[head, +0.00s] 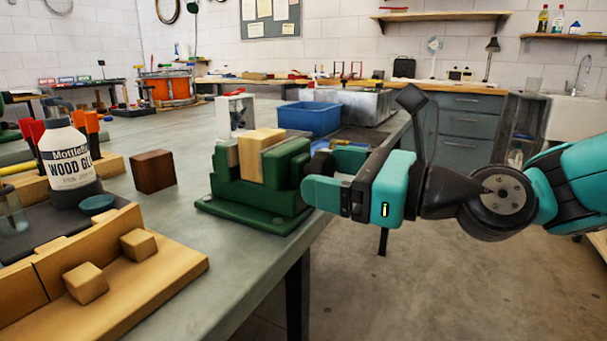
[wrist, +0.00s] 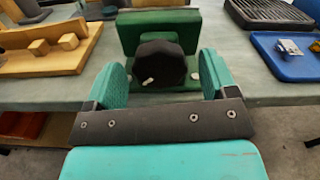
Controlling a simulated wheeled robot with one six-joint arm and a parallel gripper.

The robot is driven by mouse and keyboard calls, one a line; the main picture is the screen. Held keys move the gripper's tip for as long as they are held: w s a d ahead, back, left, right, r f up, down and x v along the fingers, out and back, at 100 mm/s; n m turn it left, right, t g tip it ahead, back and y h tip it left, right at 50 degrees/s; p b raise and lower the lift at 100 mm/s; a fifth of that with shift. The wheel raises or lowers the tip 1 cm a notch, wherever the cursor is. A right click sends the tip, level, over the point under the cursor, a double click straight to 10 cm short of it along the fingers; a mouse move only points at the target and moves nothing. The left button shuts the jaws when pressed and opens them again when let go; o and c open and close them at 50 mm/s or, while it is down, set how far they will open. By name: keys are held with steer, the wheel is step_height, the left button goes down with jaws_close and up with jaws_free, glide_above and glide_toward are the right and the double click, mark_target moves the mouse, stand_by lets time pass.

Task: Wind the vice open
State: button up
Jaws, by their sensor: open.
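The green vice (head: 262,190) stands at the bench's right edge, with light wooden blocks (head: 262,150) between its jaws. In the wrist view the vice (wrist: 160,28) is straight ahead, and its dark round knob (wrist: 161,63) faces me with a small pale mark on it. My gripper (head: 322,180) is level and points at the knob end of the vice. In the wrist view my gripper (wrist: 164,80) is open, with one teal finger on each side of the knob. I cannot tell whether the fingers touch it. The wooden blocks are out of the wrist view.
In the wrist view a blue tray (wrist: 285,58) is at the right. Open floor lies right of the bench.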

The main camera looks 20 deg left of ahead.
steer(key=shift+a, duration=0.55)
steer(key=c, duration=0.9)
steer(key=shift+c, duration=0.2)
steer(key=shift+n, duration=0.3)
